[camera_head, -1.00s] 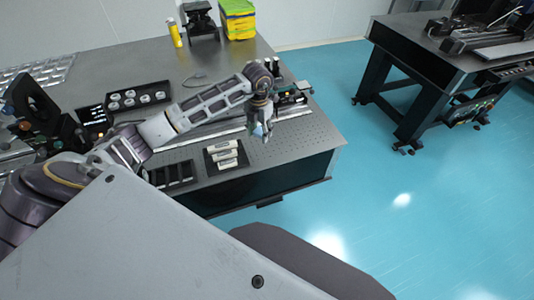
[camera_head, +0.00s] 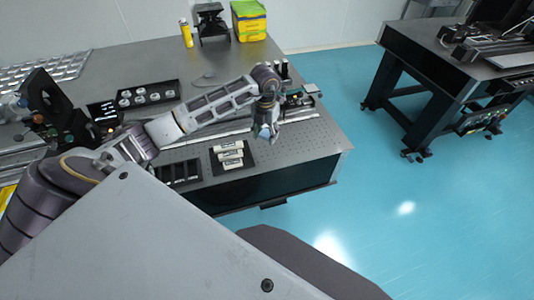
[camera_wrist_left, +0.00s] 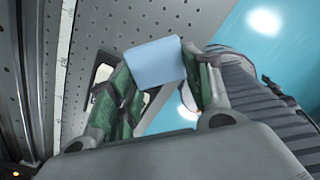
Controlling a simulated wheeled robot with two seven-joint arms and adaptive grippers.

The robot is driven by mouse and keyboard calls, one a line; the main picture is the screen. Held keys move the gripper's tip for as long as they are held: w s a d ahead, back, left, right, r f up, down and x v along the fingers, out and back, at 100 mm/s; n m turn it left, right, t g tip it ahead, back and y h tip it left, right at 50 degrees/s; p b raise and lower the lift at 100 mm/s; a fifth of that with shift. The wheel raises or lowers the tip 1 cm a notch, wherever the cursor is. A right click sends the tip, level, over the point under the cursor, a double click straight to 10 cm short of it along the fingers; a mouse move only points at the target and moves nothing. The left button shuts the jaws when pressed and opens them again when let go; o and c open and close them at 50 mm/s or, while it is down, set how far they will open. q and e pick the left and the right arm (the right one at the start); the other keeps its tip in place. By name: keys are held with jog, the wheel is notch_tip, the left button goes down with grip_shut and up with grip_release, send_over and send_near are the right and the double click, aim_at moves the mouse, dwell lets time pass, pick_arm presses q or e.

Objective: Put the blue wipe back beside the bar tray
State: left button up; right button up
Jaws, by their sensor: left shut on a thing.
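The blue wipe (camera_wrist_left: 156,64) is a pale blue folded piece between the green-padded fingers of my left gripper (camera_wrist_left: 160,88) in the left wrist view. In the head view my left gripper (camera_head: 266,134) points down near the table's right front part, with a small pale blue patch of the wipe at its tips. The gripper is shut on the wipe. The bar tray (camera_head: 250,160), black with several white bars, lies to the left of the gripper and nearer the front edge. In the wrist view the fingers partly hide the tray. My right gripper is not in view.
A black slotted tray (camera_head: 178,174) lies left of the bar tray. A tray of round white parts (camera_head: 143,95) is farther back. Small optics (camera_head: 298,98) stand behind the gripper. The perforated tabletop (camera_head: 310,140) right of the bar tray is clear up to its edge.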

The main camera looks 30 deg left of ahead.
pick_arm(q)
send_over(266, 156)
jog(key=shift+a+f+p, duration=0.1)
jog(key=shift+f+p, duration=0.3)
jog(key=shift+f, duration=2.7)
jog(key=shift+f, duration=0.1)
jog(key=shift+f, duration=1.8)
jog(key=shift+f, duration=0.1)
jog(key=o, duration=1)
jog(key=shift+c, duration=0.2)
notch_tip(266, 156, up, 12)
jog(key=shift+r+b, duration=0.15)
jog(key=shift+b, duration=0.15)
